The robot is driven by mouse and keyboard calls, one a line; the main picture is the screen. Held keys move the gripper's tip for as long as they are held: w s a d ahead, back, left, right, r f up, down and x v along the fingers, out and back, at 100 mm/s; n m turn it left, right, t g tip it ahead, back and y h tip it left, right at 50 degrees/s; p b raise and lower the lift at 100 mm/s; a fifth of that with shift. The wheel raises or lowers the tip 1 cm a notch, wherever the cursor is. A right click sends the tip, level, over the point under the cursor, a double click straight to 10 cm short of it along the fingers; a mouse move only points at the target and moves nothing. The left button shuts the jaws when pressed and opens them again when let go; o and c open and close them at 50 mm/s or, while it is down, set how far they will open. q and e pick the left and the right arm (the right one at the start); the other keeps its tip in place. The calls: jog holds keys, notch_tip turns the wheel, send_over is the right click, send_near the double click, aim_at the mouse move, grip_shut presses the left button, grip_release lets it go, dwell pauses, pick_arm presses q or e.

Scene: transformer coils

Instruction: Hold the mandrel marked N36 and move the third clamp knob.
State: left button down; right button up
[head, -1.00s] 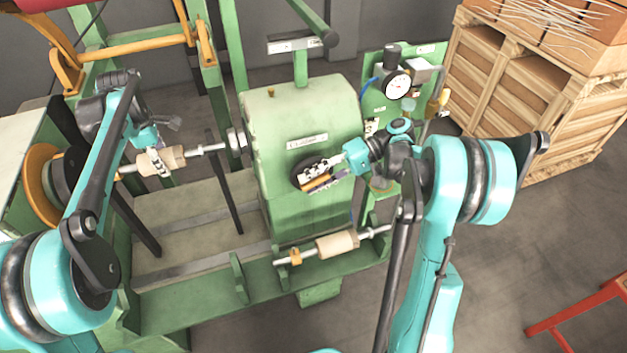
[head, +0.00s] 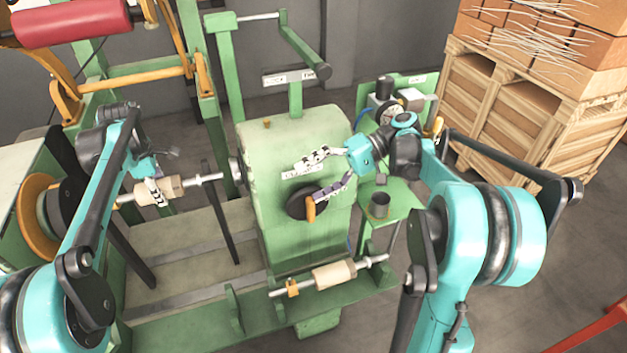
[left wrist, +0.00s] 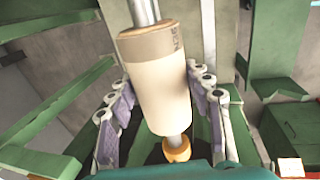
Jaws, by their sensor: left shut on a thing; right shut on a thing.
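The pale cylindrical mandrel (head: 165,187) sits on the shaft left of the green housing. In the left wrist view the mandrel (left wrist: 157,90) carries a dark band with small lettering I cannot read surely. My left gripper (head: 155,190) is shut on it; the fingers also show on both its sides in the wrist view (left wrist: 163,115). An orange knob (left wrist: 177,150) sits on the shaft below it.
A second pale mandrel (head: 335,274) and an orange clamp (head: 292,288) are on the front shaft. The green housing (head: 300,135) stands centrally. A gauge panel (head: 390,112) is behind my right arm. Wooden crates (head: 530,110) stand at right; the floor before them is clear.

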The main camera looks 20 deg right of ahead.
jog(key=shift+a+r, duration=0.15)
jog(key=shift+r, duration=0.3)
jog(key=shift+c, duration=1)
jog(key=shift+a+r, duration=0.2)
jog(key=shift+r, duration=0.15)
jog(key=c, duration=0.5)
jog(key=shift+o, duration=0.2)
jog(key=shift+a+r, duration=0.1)
jog(key=shift+r, duration=0.25)
jog(key=shift+d+r, duration=0.2)
jog(key=shift+r, duration=0.65)
notch_tip(320, 180, up, 10)
jog(key=shift+f, duration=0.15)
